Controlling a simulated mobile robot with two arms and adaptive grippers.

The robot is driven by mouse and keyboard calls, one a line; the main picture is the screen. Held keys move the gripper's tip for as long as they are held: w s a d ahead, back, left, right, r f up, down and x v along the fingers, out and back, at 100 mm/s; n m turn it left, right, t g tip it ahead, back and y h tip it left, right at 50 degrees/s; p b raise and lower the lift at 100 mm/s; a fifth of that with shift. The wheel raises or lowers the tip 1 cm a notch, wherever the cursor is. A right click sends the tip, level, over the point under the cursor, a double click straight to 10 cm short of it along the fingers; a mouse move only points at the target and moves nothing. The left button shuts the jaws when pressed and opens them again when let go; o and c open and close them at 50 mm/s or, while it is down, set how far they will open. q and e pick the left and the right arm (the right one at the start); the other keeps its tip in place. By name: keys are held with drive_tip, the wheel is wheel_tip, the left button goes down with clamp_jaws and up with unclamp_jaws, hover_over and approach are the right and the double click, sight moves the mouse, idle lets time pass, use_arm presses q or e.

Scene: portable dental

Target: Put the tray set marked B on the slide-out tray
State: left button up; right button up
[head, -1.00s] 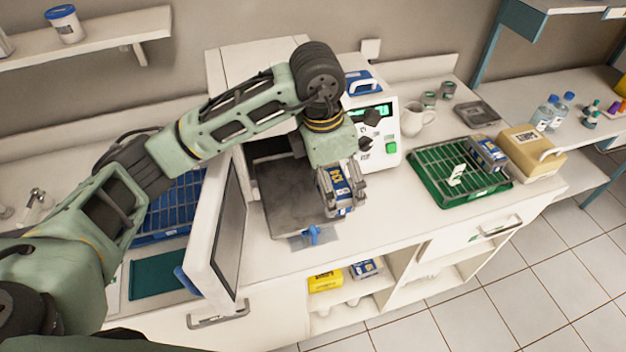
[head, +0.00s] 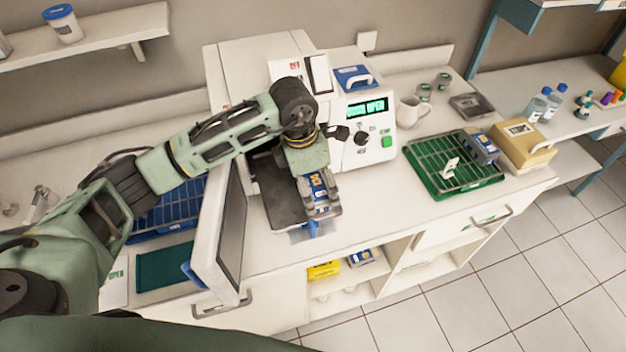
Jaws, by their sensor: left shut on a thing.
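My left gripper (head: 322,208) is shut on a blue-and-white tray set (head: 317,185) with yellow lettering. The fingers hide part of it, and I cannot read its mark for sure. It is over the right front part of the dark slide-out tray (head: 276,204), which sticks out of the open machine. I cannot tell whether the set touches the tray. A blue tab (head: 312,229) shows at the tray's front edge. My right gripper is not in view.
The machine's door (head: 232,228) stands open left of the tray. The green rack (head: 440,180), with another blue pack (head: 482,149) on it, is at right beside a cardboard box (head: 522,145). A white jug (head: 409,111) stands behind. Counter between tray and rack is clear.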

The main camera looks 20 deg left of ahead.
use_arm(q)
drive_tip(key=o, duration=1)
drive_tip(key=shift+o, duration=0.2)
drive_tip(key=shift+r, duration=0.2)
wheel_tip(320, 180, up, 12)
drive_tip(key=s+a+b, duration=0.1)
drive_tip(key=b, duration=0.3)
drive_tip(key=shift+a+f, duration=0.15)
drive_tip(key=shift+a, duration=0.1)
